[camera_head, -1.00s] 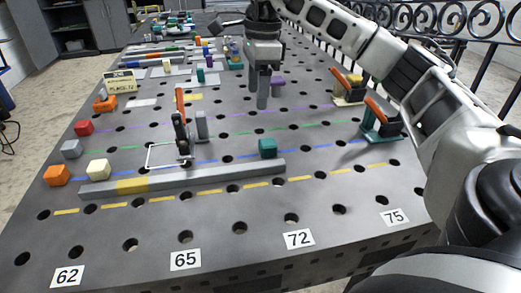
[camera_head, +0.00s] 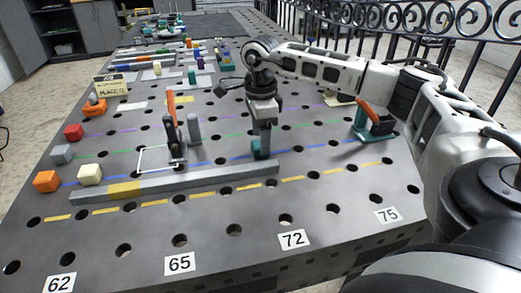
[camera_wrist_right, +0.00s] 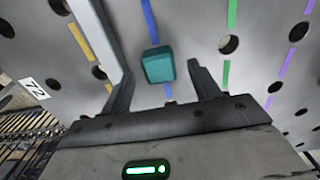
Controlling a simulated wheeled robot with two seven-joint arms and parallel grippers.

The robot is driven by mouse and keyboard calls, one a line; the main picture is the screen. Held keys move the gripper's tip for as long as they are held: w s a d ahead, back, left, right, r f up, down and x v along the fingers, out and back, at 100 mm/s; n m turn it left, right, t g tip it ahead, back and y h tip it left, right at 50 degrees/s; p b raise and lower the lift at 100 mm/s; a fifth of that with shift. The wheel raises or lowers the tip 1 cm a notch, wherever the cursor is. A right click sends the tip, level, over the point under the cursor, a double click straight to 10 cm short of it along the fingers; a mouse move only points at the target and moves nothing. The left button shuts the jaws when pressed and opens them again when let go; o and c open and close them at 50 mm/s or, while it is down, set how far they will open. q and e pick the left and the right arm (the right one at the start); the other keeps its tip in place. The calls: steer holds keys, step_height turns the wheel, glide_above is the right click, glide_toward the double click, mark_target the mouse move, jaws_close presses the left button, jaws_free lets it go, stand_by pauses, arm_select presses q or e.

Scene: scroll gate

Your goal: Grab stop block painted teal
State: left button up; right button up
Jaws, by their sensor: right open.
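The teal stop block (camera_wrist_right: 158,65) sits on the perforated table by the blue dashed line. In the head view the teal block (camera_head: 257,154) shows just behind the right end of the long grey bar (camera_head: 190,180), partly hidden by my right gripper (camera_head: 262,143). In the right wrist view my right gripper (camera_wrist_right: 160,88) is open, its two fingers on either side of the block in the picture, with the block a little beyond the fingertips. I cannot tell how much height is left between them. My left gripper is not in view.
The grey bar lies close in front of the block. An orange-handled clamp (camera_head: 173,130) and a grey upright (camera_head: 194,128) stand to the left. Another orange-and-teal clamp (camera_head: 375,124) stands to the right. Orange, cream, grey and red cubes (camera_head: 73,132) line the left edge.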

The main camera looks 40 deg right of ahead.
steer(key=shift+f, duration=1.45)
steer(key=c, duration=1.2)
steer(key=shift+r, duration=0.1)
steer(key=shift+c, duration=0.2)
steer(key=shift+r, duration=0.1)
